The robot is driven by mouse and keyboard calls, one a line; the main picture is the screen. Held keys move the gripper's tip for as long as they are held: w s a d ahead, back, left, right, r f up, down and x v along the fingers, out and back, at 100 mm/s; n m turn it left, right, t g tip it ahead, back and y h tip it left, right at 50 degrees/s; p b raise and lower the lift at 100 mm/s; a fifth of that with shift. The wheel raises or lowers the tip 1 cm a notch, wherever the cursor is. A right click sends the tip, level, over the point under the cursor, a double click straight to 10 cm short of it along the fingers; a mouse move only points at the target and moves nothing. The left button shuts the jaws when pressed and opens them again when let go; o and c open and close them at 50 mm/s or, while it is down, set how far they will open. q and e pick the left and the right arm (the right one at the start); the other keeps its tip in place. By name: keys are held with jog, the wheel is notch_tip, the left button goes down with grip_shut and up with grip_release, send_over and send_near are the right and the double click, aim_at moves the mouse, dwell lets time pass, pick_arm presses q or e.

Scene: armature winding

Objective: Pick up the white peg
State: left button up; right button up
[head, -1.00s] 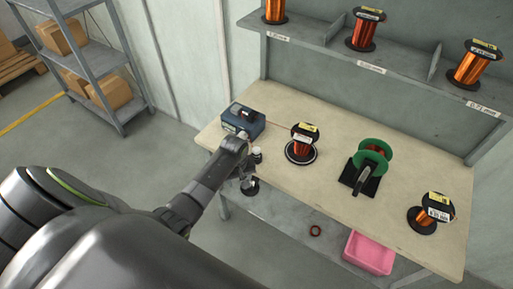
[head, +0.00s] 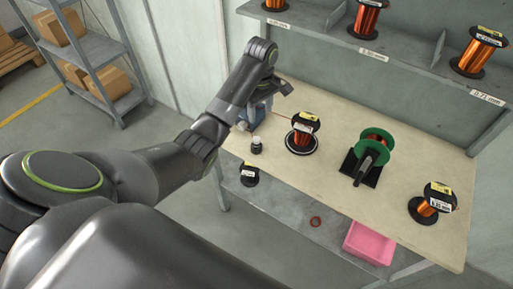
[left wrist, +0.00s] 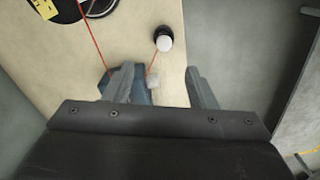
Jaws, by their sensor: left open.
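In the left wrist view a small white upright piece with a dark base (left wrist: 163,43) stands on the table beyond my fingers. It shows in the head view as a small dark-and-white piece (head: 256,146) near the table's front left edge. A small whitish knob (left wrist: 153,82) shows between my fingers, by the blue box (left wrist: 138,95). I cannot tell which of the two is the white peg. My left gripper (left wrist: 160,86) is open and empty, above the blue box, which it mostly hides in the head view (head: 262,108). My right gripper is not in view.
A copper spool (head: 303,130) stands right of the small piece. An orange wire (left wrist: 92,42) runs from the spool's side toward the blue box. A green-flanged winder (head: 375,145) and another spool (head: 432,203) stand farther right. A shelf (head: 400,62) holds spools behind.

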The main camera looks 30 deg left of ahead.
pick_arm(q)
jog(key=b, duration=0.3)
send_near(257, 139)
jog(key=shift+w+d+f, duration=0.35)
jog(key=shift+d, duration=0.05)
notch_tip(257, 139, down, 3)
jog(key=shift+f+p, duration=0.15)
jog(key=shift+p, duration=0.75)
jog(key=shift+s+a+f+p, duration=0.1)
jog(key=shift+a+f+p, duration=0.1)
jog(key=shift+f, duration=0.8)
jog(key=shift+s+a+f+p, duration=0.1)
jog(key=shift+f+p, duration=0.05)
jog(key=shift+f, duration=0.8)
jog(key=shift+s+a+f+p, duration=0.1)
jog(key=shift+f+p, duration=0.1)
jog(key=shift+f, duration=0.8)
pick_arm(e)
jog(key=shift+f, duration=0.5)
pick_arm(q)
jog(key=shift+c, duration=0.3)
